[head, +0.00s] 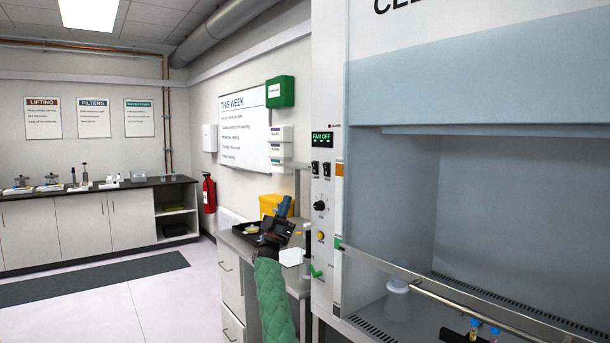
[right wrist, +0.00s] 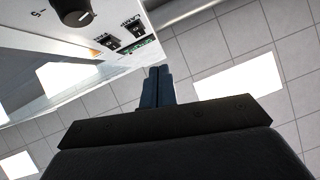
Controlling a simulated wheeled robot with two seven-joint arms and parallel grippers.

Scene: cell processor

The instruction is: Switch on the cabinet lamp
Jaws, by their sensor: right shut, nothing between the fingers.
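The fume cabinet (head: 460,95) stands at the right, its inside greyish and dim, with no lit lamp visible. Its white control panel (head: 323,235) has a small display reading FAN OFF (head: 322,137). Below the display are two black rocker switches, a left one (head: 315,168) and a right one (head: 326,169). In the right wrist view, the two switches (right wrist: 107,41) (right wrist: 133,25) show at the upper left; their labels are hard to read. My right gripper (head: 284,207) is shut and empty, left of the panel and lower than the switches. Its fingertips (right wrist: 158,72) touch nothing visible. My left gripper is out of view.
A black knob (head: 320,206) and a yellow button (head: 321,236) sit below the switches. A side bench (head: 232,285) with a yellow bin (head: 270,204) stands behind my right arm. A metal rail (head: 440,300) crosses the cabinet front. Floor at left is clear.

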